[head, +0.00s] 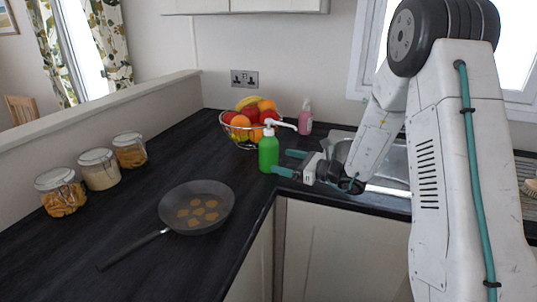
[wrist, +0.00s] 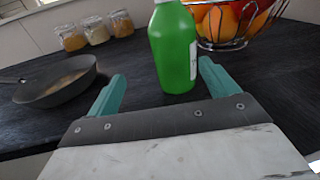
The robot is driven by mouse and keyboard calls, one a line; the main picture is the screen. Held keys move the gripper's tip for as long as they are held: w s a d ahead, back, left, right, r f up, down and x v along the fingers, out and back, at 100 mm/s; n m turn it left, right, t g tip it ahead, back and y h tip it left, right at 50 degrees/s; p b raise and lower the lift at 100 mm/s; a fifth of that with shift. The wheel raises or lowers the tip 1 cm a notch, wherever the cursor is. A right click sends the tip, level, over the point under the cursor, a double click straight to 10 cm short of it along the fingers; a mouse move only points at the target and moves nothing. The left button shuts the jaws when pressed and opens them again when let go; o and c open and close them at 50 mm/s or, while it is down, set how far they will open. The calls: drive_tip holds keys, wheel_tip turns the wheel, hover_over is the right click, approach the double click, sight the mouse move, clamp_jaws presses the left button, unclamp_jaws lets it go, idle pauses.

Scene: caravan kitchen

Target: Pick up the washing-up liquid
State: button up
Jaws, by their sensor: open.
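The washing-up liquid is a green bottle (head: 268,152) with a white pump top, standing upright on the dark worktop near its inner corner. In the wrist view the green bottle (wrist: 173,48) stands just ahead of and between my fingertips, with its top cut off by the frame edge. A white label edge shows on its right side. My gripper (head: 285,162) is open, with teal fingers pointing left toward the bottle. In the wrist view my gripper (wrist: 162,82) shows both fingers apart, with nothing held between them.
A wire fruit bowl (head: 247,138) stands close behind the bottle. A pink bottle (head: 305,117) stands behind, near the sink (head: 392,160). A frying pan (head: 197,207) with several brown pieces lies front left. Glass jars (head: 99,169) line the left wall. Worktop between pan and bottle is clear.

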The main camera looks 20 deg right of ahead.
sight(269, 151)
drive_tip(key=shift+w+d+r+m+t+h, duration=0.15)
drive_tip(key=shift+w+d+m+t+h, duration=0.15)
drive_tip(key=shift+w+d+m+t, duration=0.2)
drive_tip(key=shift+w+r, duration=0.15)
drive_tip(key=shift+w, duration=0.25)
drive_tip(key=x, duration=0.7)
drive_tip(key=shift+w+a, duration=0.1)
drive_tip(key=shift+a, duration=0.15)
drive_tip(key=c, duration=1.4)
